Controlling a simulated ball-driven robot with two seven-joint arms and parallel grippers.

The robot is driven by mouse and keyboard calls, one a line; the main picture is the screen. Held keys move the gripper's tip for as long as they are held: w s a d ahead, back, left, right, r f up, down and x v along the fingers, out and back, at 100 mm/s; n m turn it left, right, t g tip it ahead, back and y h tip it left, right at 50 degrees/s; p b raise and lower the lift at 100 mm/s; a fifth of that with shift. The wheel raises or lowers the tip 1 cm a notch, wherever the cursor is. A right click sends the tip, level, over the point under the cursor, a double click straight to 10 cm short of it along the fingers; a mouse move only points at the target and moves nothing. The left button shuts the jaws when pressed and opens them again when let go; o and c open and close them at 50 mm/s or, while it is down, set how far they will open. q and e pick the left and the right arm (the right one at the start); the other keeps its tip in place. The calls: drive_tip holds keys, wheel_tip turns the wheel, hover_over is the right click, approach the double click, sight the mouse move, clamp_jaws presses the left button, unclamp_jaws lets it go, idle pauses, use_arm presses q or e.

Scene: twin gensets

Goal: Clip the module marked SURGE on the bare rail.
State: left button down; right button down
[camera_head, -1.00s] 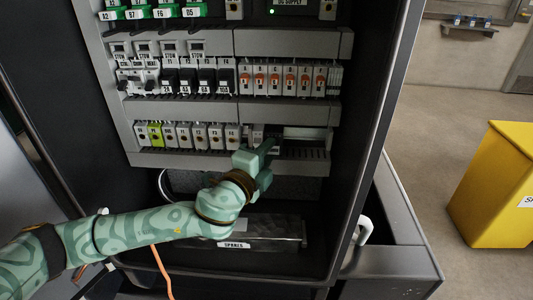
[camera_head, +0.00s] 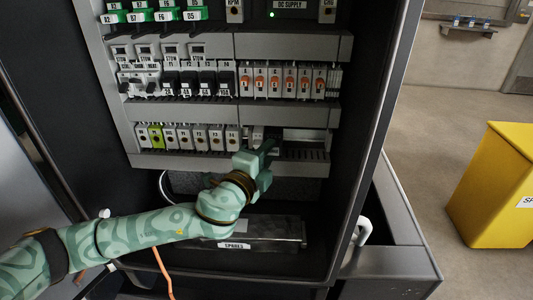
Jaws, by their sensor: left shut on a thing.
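My left gripper (camera_head: 268,148) is shut on a dark module (camera_head: 273,133) at the lowest row of the cabinet. My fingers cover much of the module, and I cannot read its marking. It is at the right end of the row of white modules (camera_head: 200,138). The bare rail (camera_head: 308,134) runs to the right of it. I cannot tell whether the module touches the rail or is seated on it. My right gripper is not in view.
A grey slotted duct (camera_head: 305,155) runs just below the rail, and another duct (camera_head: 285,115) runs above it. A tray marked SPARES (camera_head: 275,233) lies below my forearm. A yellow bin (camera_head: 495,190) stands at right outside the cabinet.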

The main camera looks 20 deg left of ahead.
use_arm(q)
drive_tip(key=shift+w, duration=0.15)
idle(0.4)
drive_tip(key=c, duration=1.1)
unclamp_jaws()
